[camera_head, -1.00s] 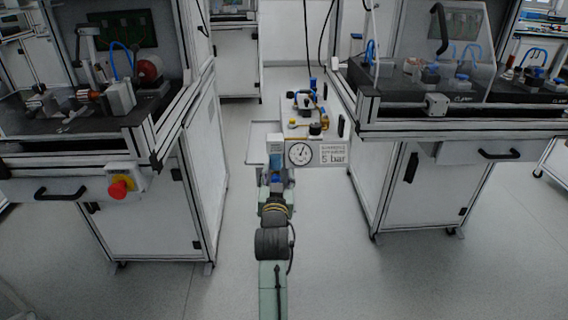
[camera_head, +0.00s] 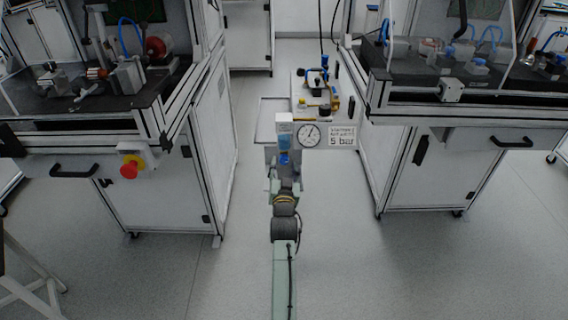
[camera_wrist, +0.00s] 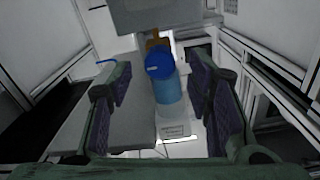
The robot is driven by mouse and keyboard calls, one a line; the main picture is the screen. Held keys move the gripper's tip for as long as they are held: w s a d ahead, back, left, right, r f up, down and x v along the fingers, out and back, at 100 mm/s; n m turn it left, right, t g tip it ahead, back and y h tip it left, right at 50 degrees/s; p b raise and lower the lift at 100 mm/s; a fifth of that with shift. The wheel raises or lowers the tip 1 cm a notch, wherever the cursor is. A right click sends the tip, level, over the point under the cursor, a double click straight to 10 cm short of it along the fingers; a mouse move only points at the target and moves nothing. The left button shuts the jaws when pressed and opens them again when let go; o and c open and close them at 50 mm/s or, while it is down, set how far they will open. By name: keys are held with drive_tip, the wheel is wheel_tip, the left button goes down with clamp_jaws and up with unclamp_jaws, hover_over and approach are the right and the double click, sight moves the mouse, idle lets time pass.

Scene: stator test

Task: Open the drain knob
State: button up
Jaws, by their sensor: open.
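The drain knob appears as a dark blue round cap (camera_wrist: 158,62) on the lighter blue transparent bowl (camera_wrist: 168,90) in the wrist view. My gripper (camera_wrist: 160,75) is open, with one dark-padded finger on each side of the knob and visible gaps to both. I cannot tell whether the knob is between the fingertips or just beyond them. In the head view, the air unit's bluish bowl (camera_head: 284,141) is beside the round gauge (camera_head: 310,135), and my arm reaches up to just below it. My fingers are not clear there.
A white sign reading 5 bar (camera_head: 342,137) is right of the gauge. A small cart top with fittings (camera_head: 313,90) lies behind. Benches stand close on the left (camera_head: 160,185) and right (camera_head: 435,175). A red emergency button (camera_head: 130,165) projects from the left bench. The floor between is clear.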

drive_tip(key=shift+w, duration=1.05)
clamp_jaws()
